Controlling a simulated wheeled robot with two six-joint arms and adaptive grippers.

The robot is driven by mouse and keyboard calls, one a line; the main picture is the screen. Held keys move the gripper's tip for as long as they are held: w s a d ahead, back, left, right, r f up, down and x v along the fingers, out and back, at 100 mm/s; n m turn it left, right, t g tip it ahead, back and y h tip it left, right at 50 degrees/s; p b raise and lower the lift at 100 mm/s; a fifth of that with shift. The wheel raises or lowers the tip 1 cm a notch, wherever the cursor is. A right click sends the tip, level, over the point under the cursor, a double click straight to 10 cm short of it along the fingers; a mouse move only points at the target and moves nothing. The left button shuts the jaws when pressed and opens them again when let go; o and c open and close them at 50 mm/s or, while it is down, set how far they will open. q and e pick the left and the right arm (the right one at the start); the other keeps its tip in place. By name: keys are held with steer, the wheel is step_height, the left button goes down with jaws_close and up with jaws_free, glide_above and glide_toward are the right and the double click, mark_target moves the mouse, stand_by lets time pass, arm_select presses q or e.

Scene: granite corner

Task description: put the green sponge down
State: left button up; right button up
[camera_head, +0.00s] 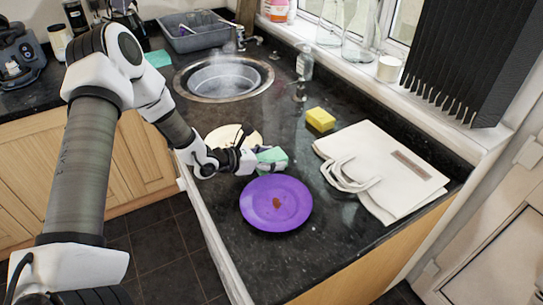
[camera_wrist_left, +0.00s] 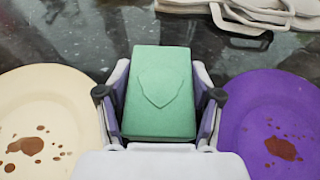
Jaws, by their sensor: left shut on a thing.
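The green sponge (camera_head: 272,155) is in my left gripper (camera_head: 262,160), above or near the dark counter between two plates. In the left wrist view the sponge (camera_wrist_left: 160,92) sits between the two fingers of the left gripper (camera_wrist_left: 160,100), its embossed face towards the camera. I cannot tell whether the sponge touches the counter. A purple plate (camera_head: 290,215) with a brown stain lies just in front of it. A cream plate (camera_head: 247,136) lies behind the gripper, partly hidden; the wrist view shows brown spots on it (camera_wrist_left: 75,100). My right gripper is not in view.
A yellow sponge (camera_head: 320,119) and a white cloth bag (camera_head: 400,165) lie to the right. The round sink (camera_head: 262,74) with a basin is behind. Bare counter (camera_head: 298,148) shows between green sponge and bag. The counter's front edge is close by on the left.

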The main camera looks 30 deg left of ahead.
arm_select(q)
steer(key=shift+f+b, duration=0.15)
steer(key=shift+b, duration=0.15)
steer(key=o, duration=0.7)
